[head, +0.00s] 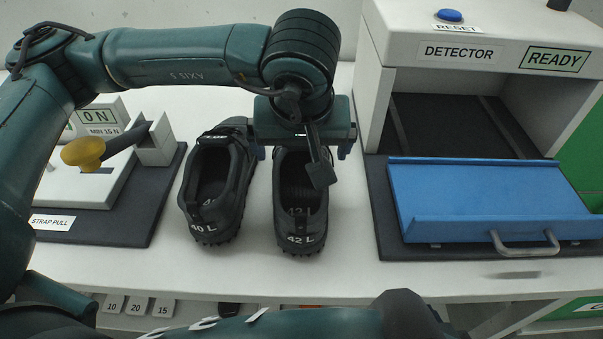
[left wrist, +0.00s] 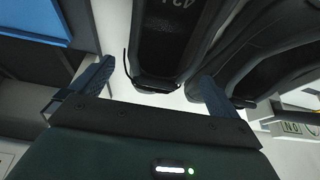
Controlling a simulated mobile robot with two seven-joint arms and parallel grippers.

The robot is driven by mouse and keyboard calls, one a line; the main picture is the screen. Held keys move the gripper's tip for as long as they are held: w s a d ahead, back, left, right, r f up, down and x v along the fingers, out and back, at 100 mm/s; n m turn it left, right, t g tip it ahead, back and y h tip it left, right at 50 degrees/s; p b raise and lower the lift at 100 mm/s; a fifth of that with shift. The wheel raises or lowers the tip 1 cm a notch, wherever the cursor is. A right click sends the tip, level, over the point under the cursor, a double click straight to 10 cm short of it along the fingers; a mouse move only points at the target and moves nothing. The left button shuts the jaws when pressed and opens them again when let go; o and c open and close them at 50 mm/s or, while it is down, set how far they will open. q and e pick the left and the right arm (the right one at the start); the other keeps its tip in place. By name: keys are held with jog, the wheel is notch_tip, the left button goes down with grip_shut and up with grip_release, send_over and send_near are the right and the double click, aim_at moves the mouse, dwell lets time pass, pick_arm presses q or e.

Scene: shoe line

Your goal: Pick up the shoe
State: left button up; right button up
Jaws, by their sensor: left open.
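Two dark shoes stand side by side upright on the white table. The left one, marked 40 L (head: 204,225), and the right one, marked 42 L (head: 302,228), have their heels toward me. My left gripper (head: 303,152) is open over the front part of the 42 L shoe and hides its toe. In the left wrist view, the 42 L shoe (left wrist: 146,60) lies ahead of the open fingers (left wrist: 152,88), and the other shoe (left wrist: 248,65) is beyond the right finger. I cannot tell whether a finger touches either shoe. My right gripper is not in view.
A detector (head: 398,40) stands at the right, with a blue tray (head: 490,200) with a handle in front of its opening. A strap-pull stand (head: 118,212) with a yellow knob (head: 84,152) is at the left. The two shoes stand close together.

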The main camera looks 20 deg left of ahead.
aim_at(302, 154)
pick_arm(q)
jog(key=shift+w+p+x, duration=0.15)
jog(key=shift+x, duration=1.2)
jog(key=shift+w+p+x, duration=0.15)
jog(key=shift+x, duration=1.25)
jog(key=shift+r, duration=0.15)
jog(key=shift+c, duration=0.3)
jog(key=shift+r, duration=0.1)
jog(key=c, duration=1)
